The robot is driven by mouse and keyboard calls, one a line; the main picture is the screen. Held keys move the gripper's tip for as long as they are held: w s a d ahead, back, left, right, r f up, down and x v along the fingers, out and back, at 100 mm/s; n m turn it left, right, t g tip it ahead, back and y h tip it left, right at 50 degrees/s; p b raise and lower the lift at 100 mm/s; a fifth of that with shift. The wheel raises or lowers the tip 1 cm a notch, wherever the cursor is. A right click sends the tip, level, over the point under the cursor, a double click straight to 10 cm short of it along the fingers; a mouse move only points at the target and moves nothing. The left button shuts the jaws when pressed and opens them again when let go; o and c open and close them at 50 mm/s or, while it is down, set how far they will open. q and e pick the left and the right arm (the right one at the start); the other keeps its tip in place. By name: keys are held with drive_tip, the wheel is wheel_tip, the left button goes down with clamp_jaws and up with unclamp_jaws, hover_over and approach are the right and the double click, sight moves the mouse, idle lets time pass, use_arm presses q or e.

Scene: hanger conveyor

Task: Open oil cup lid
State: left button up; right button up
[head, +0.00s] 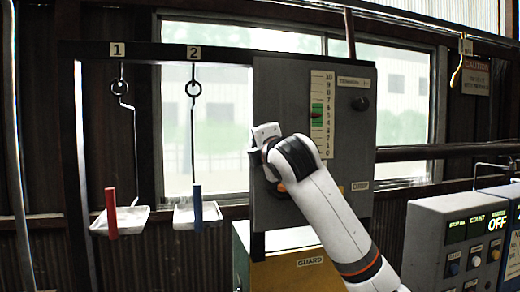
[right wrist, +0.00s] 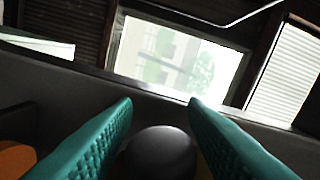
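My right gripper (head: 262,138) reaches in from the lower right and is in front of the left half of the grey terminal panel (head: 345,150). In the right wrist view its two teal fingers (right wrist: 160,102) are spread apart. A dark, smooth, rounded cap (right wrist: 160,150) shows low between them; it may be the oil cup lid, but I cannot tell for sure. Whether the fingers touch it is unclear. In the head view my gripper and arm hide this spot, and no oil cup can be made out. My left gripper is not in view.
The panel carries a numbered scale (head: 322,114) and a black knob (head: 360,103). Hangers 1 (head: 134,150) and 2 (head: 192,140) hold white trays at the left. A yellow guard box (head: 300,270) stands below. A control console (head: 450,235) is at the right.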

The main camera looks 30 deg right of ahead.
drive_tip(key=shift+o, duration=0.3)
drive_tip(key=shift+s, duration=0.15)
drive_tip(key=shift+s+a+b, duration=0.1)
drive_tip(key=shift+s+b, duration=0.2)
drive_tip(key=shift+b, duration=0.05)
drive_tip(key=b+v, duration=0.5)
drive_tip(key=v, duration=0.6)
drive_tip(key=shift+s+a, duration=0.1)
